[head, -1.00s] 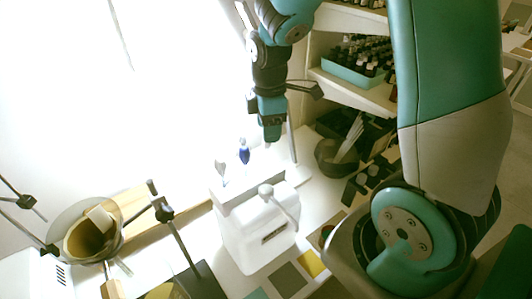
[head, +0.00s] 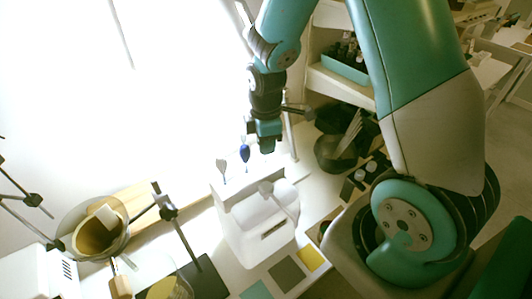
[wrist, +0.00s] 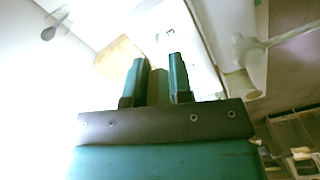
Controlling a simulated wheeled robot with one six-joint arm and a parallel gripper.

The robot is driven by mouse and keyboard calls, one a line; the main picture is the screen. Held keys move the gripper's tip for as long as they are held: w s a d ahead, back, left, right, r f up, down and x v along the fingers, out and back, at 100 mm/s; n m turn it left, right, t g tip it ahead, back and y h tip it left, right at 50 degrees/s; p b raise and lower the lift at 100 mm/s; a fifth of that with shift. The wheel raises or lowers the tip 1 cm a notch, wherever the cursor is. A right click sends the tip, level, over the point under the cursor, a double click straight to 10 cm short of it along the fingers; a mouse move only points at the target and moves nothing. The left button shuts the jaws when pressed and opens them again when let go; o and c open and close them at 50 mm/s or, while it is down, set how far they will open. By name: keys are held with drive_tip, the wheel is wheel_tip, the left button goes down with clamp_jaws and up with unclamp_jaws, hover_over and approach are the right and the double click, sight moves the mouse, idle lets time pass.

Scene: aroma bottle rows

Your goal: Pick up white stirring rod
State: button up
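A pale rod with a paddle-shaped head (head: 222,168) stands upright at the back of the white machine and looks like the white stirring rod. A similar rod with a blue head (head: 244,153) stands just right of it. My gripper (head: 266,148) points down beside the blue head, to the right of the pale one. In the wrist view my gripper (wrist: 159,72) has its two fingers apart with nothing held between them. A dark drop-shaped end (wrist: 48,33) shows at that view's upper left; I cannot tell which rod it belongs to.
A thin post (head: 290,138) rises right behind my gripper. A round bowl (head: 98,235) on a stand is at left. Shelves with dark bottles (head: 347,50) are at right.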

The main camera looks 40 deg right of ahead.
drive_tip(key=shift+r, duration=0.1)
wheel_tip(320, 180, up, 9)
drive_tip(key=shift+r+b, duration=0.1)
drive_tip(key=shift+b, duration=0.85)
drive_tip(key=shift+r, duration=0.35)
drive_tip(key=shift+a, duration=0.15)
